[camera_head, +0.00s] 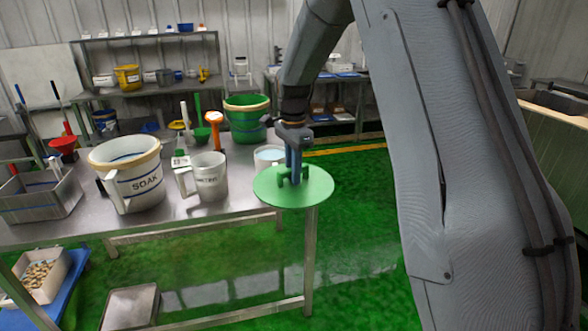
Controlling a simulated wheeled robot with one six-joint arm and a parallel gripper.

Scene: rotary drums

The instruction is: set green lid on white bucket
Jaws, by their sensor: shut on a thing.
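The green lid (293,194) is a flat round disc with an upright handle. My gripper (292,176) is shut on that handle and holds the lid roughly level, in front of the table's right corner in the picture. The white bucket (139,188), marked "SOAK", stands upright and open on the table to the left. It has blue stripes and a tan rim. The lid and the bucket are well apart, with a white jug (209,177) between them in the picture. The jug's printed word is partly unclear.
A metal table (245,199) bears a grey bin (38,201), a green bucket (246,124), an orange-handled tool (213,128) and a small white tub (268,154) partly behind the lid. Metal shelves (150,38) stand behind. The green floor (365,220) to the right is clear.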

